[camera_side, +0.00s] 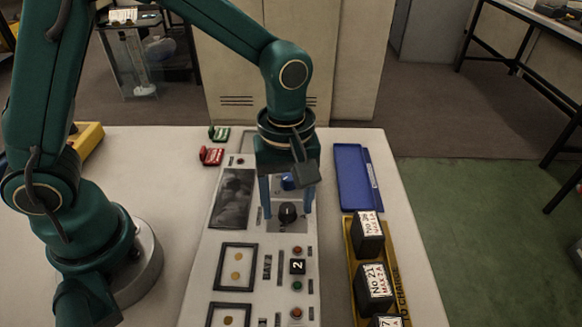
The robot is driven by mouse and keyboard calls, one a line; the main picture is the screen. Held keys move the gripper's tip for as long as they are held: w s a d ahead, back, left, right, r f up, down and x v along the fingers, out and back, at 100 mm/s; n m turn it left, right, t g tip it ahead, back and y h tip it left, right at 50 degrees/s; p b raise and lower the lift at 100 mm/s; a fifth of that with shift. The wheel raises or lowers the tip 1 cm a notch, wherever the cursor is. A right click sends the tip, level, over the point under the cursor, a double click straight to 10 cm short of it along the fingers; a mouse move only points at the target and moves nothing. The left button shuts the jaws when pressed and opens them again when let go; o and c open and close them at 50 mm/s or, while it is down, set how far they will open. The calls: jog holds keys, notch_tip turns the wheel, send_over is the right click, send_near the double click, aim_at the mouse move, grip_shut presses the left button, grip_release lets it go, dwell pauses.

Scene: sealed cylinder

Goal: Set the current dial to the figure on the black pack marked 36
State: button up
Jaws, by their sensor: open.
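My gripper (287,205) points down over the grey panel (229,278), its two blue fingers apart. A black round knob (287,214) on a light square plate shows between the fingertips. I cannot tell whether the fingers are level with it or above it. A blue part (287,183) shows between the fingers behind the knob. A small window (297,267) on the panel reads 2. Black packs stand in a yellow tray (355,282) at right: the far pack (369,238) has a blurred number, perhaps 36; the middle one (374,290) reads No 21; the near one (386,322) is cut off.
A blue tray (352,178) lies behind the yellow tray. Red (211,156) and green (219,134) small items lie left of the panel's far end. The panel has red and green buttons (297,286) and framed windows with gold discs (235,267).

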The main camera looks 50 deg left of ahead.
grip_shut()
dwell(0.3)
jog(key=m, duration=0.4)
jog(key=shift+m, duration=0.4)
jog(key=m, duration=0.9)
jog(key=shift+m, duration=1.9)
